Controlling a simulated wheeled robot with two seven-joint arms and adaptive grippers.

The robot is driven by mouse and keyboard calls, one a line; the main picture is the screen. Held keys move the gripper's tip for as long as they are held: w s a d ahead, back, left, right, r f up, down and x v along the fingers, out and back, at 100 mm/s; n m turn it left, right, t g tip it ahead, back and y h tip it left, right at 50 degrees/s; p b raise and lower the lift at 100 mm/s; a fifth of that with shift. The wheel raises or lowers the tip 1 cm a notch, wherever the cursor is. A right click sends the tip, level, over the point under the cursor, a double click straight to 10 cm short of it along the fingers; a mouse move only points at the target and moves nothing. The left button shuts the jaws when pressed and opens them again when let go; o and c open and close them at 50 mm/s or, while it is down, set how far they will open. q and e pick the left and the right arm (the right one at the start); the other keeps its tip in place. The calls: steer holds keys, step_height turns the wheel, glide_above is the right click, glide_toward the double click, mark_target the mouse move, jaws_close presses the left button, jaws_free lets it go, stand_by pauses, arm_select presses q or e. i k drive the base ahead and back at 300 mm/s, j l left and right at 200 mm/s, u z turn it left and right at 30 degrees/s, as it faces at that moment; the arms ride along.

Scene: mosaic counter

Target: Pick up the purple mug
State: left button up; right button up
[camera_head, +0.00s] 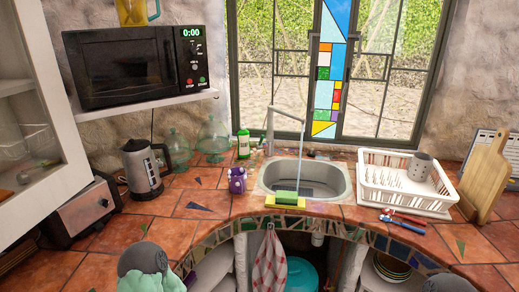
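The purple mug (237,180) stands on the terracotta-tiled counter (205,203), just left of the sink. It has pale markings and looks upright. Nothing covers it in the head view. Neither of my grippers shows in this view, so I cannot see whether they are open or holding anything.
Right of the mug is the sink (344,181) with a faucet (270,130). A sponge (286,197) lies at its front edge. A kettle (143,170) and toaster (86,207) stand left. A white dish rack (384,193) stands right. Counter in front of the mug is clear.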

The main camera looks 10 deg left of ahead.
mark_target(238, 183)
steer(key=i+l+u, duration=0.1)
steer(key=u, duration=0.4)
steer(key=i+l+u, duration=0.1)
steer(key=u, duration=0.4)
steer(key=i+l+u, duration=0.1)
steer(key=u, duration=0.4)
steer(key=l+u, duration=0.25)
steer(key=u, duration=0.25)
